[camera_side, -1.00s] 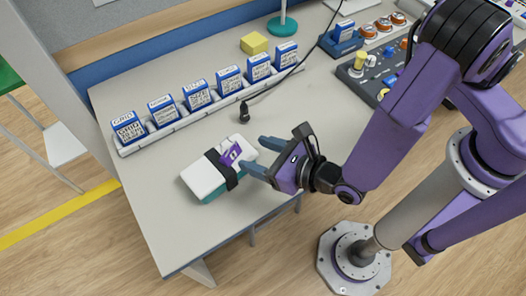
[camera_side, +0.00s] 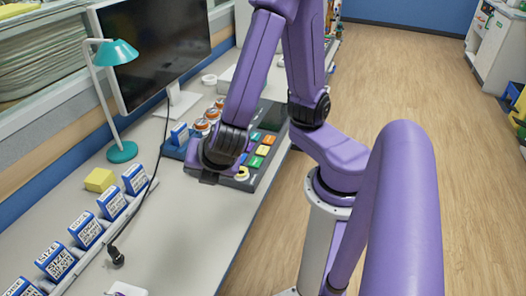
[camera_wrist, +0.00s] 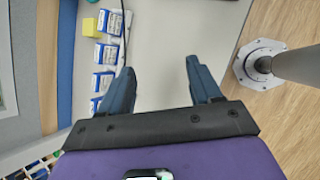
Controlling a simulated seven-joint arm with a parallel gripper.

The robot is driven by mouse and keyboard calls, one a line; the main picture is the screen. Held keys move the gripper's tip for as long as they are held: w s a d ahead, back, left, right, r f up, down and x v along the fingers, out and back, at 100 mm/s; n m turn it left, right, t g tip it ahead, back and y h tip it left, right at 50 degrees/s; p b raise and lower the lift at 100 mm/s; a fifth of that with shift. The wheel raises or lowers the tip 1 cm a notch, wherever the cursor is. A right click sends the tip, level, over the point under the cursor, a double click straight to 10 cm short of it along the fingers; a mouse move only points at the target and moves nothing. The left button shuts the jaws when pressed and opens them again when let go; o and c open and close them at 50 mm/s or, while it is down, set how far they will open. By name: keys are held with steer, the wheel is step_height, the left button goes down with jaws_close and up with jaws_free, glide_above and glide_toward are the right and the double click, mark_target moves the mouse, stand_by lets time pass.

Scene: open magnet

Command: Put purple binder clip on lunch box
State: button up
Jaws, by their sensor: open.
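A corner of the white lunch box (camera_side: 128,290) shows at the bottom edge of the side view; the rest is cut off. The purple binder clip cannot be made out in either current view. My gripper (camera_wrist: 160,86) is open in the wrist view, its two blue-grey fingers wide apart with only bare table showing between them. In the side view my arm's dark wrist parts reach over the control panel, and the fingers cannot be made out there. The lunch box does not show in the wrist view.
Blue-and-white label boxes (camera_side: 86,230) stand in a row on a rail, with a yellow block (camera_side: 99,180) behind. A black cable (camera_side: 140,205) crosses near them. A teal lamp (camera_side: 122,152), a monitor (camera_side: 150,45) and a control panel (camera_side: 262,150) stand farther back.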

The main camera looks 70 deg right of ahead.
steer(key=s+d+r+m+g+y, duration=0.1)
steer(key=s+d+m+g+y, duration=0.1)
steer(key=s+m+g, duration=0.1)
steer(key=s+d+r+m+g+y, duration=0.2)
steer(key=s+d+m+g, duration=0.1)
steer(key=s+m, duration=0.3)
steer(key=shift+s+d+r+y, duration=0.15)
steer(key=shift+s+r+y, duration=0.2)
steer(key=shift+s, duration=0.8)
